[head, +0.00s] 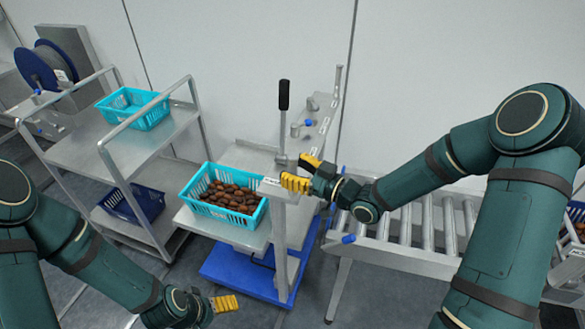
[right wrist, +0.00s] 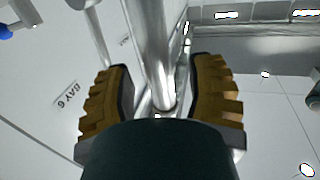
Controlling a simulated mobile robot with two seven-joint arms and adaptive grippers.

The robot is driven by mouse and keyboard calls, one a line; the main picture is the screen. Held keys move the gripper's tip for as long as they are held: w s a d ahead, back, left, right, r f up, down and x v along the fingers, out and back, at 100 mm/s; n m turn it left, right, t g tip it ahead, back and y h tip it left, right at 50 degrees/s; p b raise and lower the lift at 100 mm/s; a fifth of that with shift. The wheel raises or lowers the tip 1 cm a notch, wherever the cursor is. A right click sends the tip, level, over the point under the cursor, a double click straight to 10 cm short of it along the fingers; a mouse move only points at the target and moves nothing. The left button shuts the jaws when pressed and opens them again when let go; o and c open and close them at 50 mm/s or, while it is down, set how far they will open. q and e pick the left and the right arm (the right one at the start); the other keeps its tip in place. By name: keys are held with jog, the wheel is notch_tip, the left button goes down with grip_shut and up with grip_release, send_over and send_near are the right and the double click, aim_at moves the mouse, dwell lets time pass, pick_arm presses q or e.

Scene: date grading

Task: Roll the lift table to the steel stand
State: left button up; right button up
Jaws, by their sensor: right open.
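The lift table has a blue base (head: 222,279) and a steel top (head: 190,222) carrying a turquoise crate (head: 193,182) of brown dates. A steel post with a crossbar (head: 279,240) rises at its right side. My right gripper (head: 300,172) is at the upper end of this frame. In the right wrist view, a steel bar (right wrist: 155,60) runs between its open fingers (right wrist: 160,105); I cannot tell whether they touch it. My left gripper (head: 225,303) is low in front of the lift table, apart from it, its opening unclear. I cannot tell surely which structure is the steel stand.
A steel shelf cart (head: 135,155) at left holds an empty-looking turquoise basket (head: 135,107) and a dark blue basket (head: 125,203). A roller conveyor (head: 410,225) stands at right. A black-handled lever (head: 284,96) rises behind the crate. Grey floor shows in front.

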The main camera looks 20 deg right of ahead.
jog(key=shift+w+a, duration=0.25)
jog(key=shift+w, duration=0.05)
grip_shut()
jog(key=shift+s, duration=0.1)
